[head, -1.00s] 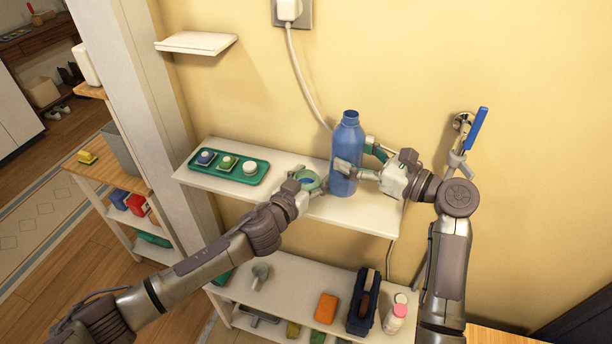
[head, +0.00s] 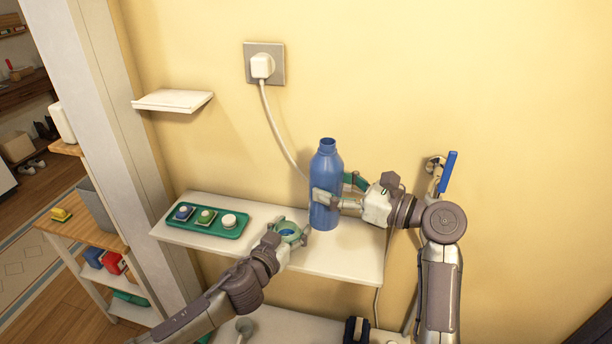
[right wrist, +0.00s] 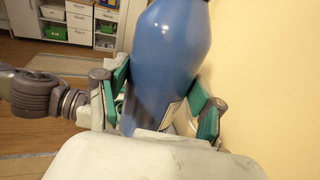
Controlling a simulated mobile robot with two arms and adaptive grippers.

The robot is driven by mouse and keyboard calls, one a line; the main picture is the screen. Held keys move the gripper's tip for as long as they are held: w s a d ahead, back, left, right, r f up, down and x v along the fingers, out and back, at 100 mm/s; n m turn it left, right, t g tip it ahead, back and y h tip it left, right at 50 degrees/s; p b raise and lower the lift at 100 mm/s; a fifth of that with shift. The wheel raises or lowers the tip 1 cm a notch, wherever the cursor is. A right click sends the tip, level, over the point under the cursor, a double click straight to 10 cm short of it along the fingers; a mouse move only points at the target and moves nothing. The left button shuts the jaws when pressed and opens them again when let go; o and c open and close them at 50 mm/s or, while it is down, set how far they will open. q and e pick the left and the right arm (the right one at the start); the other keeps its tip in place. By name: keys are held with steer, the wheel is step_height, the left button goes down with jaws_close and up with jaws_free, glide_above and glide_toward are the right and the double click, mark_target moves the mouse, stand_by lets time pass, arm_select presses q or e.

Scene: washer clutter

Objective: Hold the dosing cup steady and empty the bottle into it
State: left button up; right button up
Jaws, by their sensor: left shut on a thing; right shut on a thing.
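The blue bottle (head: 326,166) stands upright above the right end of the white shelf, its open neck at the top. My right gripper (head: 338,196) is shut around its body from the right. In the right wrist view the bottle (right wrist: 170,50) sits between the green finger pads. My left gripper (head: 290,236) is shut on the dosing cup (head: 288,232), just left of the bottle's lower part. Only the cup's bluish inside shows clearly; the fingers hide most of its wall. I cannot tell whether the bottle's base touches the shelf.
A green tray (head: 238,235) with several small buttons or knobs lies on the shelf's left part (head: 165,231). A wall socket with a plug (head: 262,66) and hanging cord is behind. A blue-handled valve (head: 448,172) is on the wall at right. A small empty ledge (head: 172,100) is upper left.

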arm_select(q)
steer(key=o, duration=1.2)
steer(key=v, duration=1.2)
